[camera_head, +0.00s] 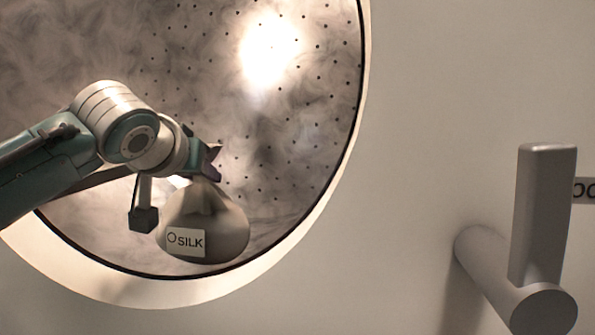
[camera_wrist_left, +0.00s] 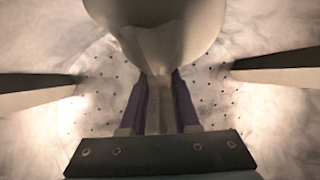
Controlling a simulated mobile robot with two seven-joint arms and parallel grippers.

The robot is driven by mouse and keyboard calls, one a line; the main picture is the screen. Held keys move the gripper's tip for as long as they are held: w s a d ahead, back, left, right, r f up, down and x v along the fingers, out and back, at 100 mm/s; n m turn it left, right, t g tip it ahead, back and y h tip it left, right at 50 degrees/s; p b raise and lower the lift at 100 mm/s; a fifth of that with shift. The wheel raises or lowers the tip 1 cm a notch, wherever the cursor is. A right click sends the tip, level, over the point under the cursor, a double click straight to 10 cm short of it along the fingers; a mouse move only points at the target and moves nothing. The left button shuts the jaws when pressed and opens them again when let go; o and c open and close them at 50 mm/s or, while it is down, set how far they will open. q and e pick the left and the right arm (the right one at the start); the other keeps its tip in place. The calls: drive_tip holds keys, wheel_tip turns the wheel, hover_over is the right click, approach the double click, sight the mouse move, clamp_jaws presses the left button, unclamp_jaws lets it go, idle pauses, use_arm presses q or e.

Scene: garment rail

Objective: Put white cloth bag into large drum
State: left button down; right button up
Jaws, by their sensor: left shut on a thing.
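The white cloth bag (camera_head: 205,222) bears a label reading "SILK" and hangs from my left gripper (camera_head: 208,172). In the left wrist view the fingers of my left gripper (camera_wrist_left: 160,105) are shut on the gathered neck of the bag (camera_wrist_left: 160,28). The large drum (camera_head: 300,120) is a round opening with a pale rim and a perforated metal inner wall. In the head view the bag appears in front of the lower part of the opening, above the lower rim. How deep it is inside cannot be told. My right gripper is not in view.
A grey handle (camera_head: 545,215) sticks out from the pale front panel (camera_head: 450,110) at the right. A partly cut-off label (camera_head: 585,190) is beside it. The drum's lower rim (camera_head: 150,290) curves below the bag. A bright glare lies on the drum's back wall.

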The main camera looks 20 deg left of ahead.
use_arm(q)
drive_tip(key=c, duration=0.6)
unclamp_jaws()
drive_tip(key=shift+r, duration=0.1)
drive_tip(key=shift+o, duration=0.2)
drive_tip(key=p+v, duration=0.3)
drive_tip(key=v, duration=0.7)
drive_tip(key=shift+p, duration=0.35)
